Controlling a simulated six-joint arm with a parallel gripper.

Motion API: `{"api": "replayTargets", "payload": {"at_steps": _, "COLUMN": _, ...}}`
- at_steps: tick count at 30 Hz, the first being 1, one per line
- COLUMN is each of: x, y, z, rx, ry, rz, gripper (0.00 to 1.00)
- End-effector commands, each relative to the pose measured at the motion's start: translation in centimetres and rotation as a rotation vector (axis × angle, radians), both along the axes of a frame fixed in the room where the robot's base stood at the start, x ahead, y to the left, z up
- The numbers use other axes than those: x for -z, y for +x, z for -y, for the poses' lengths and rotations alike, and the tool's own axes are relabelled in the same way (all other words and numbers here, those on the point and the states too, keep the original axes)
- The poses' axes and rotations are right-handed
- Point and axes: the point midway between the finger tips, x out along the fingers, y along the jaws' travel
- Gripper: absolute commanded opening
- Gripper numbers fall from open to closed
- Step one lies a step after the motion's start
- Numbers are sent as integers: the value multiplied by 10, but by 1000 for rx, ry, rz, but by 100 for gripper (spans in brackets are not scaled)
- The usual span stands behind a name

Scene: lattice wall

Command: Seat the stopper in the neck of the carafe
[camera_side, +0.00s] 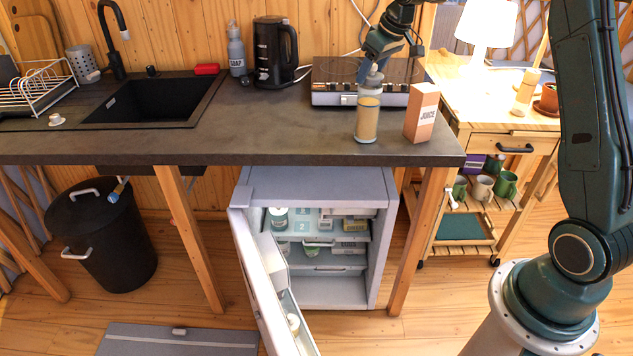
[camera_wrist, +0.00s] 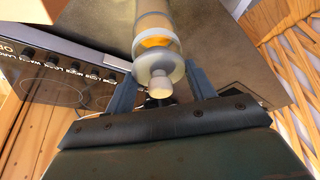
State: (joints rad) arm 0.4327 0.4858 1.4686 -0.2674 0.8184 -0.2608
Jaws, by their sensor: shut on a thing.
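The carafe (camera_side: 367,118) stands upright near the front edge of the dark worktop, with yellow-orange contents. The stopper (camera_side: 374,79) is grey, with a round disc and a pale knob, at the top of the carafe. My gripper (camera_side: 371,71) is shut on the stopper from above. In the wrist view, the blue fingers of my gripper (camera_wrist: 160,76) lie on either side of the stopper (camera_wrist: 160,89), and the carafe (camera_wrist: 155,22) shows beyond it. The stopper looks in line with the carafe. The neck is hidden, so I cannot tell how deep the stopper sits.
A juice carton (camera_side: 421,112) stands close right of the carafe. A hob (camera_side: 335,98) is just behind it, with a black kettle (camera_side: 274,52) further left. The sink (camera_side: 150,102) is at left. Free worktop (camera_side: 285,130) lies left of the carafe. A fridge door (camera_side: 270,285) hangs open below.

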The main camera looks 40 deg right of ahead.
Motion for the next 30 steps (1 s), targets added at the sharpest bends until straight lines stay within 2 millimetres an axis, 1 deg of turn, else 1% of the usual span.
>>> {"api": "replayTargets", "payload": {"at_steps": 29, "x": 11, "y": 0, "z": 0, "rx": 0, "ry": 1, "rz": -1, "gripper": 33}}
{"api": "replayTargets", "payload": {"at_steps": 30, "x": 11, "y": 0, "z": 0, "rx": 0, "ry": 0, "rz": -1, "gripper": 59}}
